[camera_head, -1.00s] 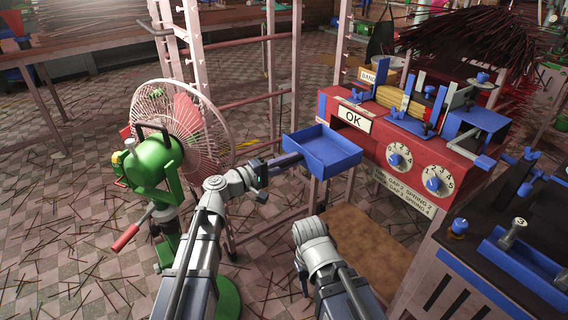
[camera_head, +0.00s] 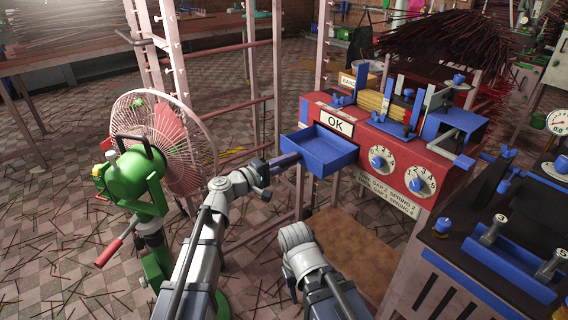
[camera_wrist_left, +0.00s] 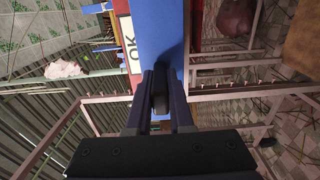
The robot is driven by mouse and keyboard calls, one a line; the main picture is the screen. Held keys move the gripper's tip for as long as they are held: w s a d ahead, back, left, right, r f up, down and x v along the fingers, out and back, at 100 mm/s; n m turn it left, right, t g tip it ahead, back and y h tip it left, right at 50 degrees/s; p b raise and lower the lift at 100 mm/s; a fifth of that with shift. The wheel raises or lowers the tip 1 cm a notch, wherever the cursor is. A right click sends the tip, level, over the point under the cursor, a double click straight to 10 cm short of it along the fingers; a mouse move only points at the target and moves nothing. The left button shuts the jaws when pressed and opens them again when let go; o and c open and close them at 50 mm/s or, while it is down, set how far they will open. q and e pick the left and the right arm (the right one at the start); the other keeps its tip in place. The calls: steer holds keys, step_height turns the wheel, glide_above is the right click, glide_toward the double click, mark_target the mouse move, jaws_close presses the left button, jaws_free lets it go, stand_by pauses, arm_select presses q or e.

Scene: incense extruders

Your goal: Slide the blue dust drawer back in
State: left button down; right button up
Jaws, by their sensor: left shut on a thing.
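The blue dust drawer (camera_head: 322,158) is an open-topped tray sticking out from the front of the red machine (camera_head: 388,135), below its white OK sign. My left gripper (camera_head: 286,161) is at the drawer's near left side. How far the drawer's back end sits inside the machine is hidden. My right arm shows at the bottom centre of the head view, but its gripper is not in view.
A green fan (camera_head: 135,180) with a pink cage stands left of my left arm. A pink rack (camera_head: 278,90) rises behind the gripper. A dark-topped bench (camera_head: 515,235) with blue fittings is at the right. A brown board (camera_head: 345,245) lies below the drawer.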

mark_target(300, 155)
arm_select(q)
steer(key=shift+x, duration=4.4)
steer(key=shift+w+d, duration=0.2)
steer(key=shift+d, duration=0.05)
steer(key=shift+x, duration=1.4)
steer(key=shift+w+d, duration=0.25)
steer(key=shift+x, duration=0.85)
jaws_free()
steer(key=shift+v, duration=5.55)
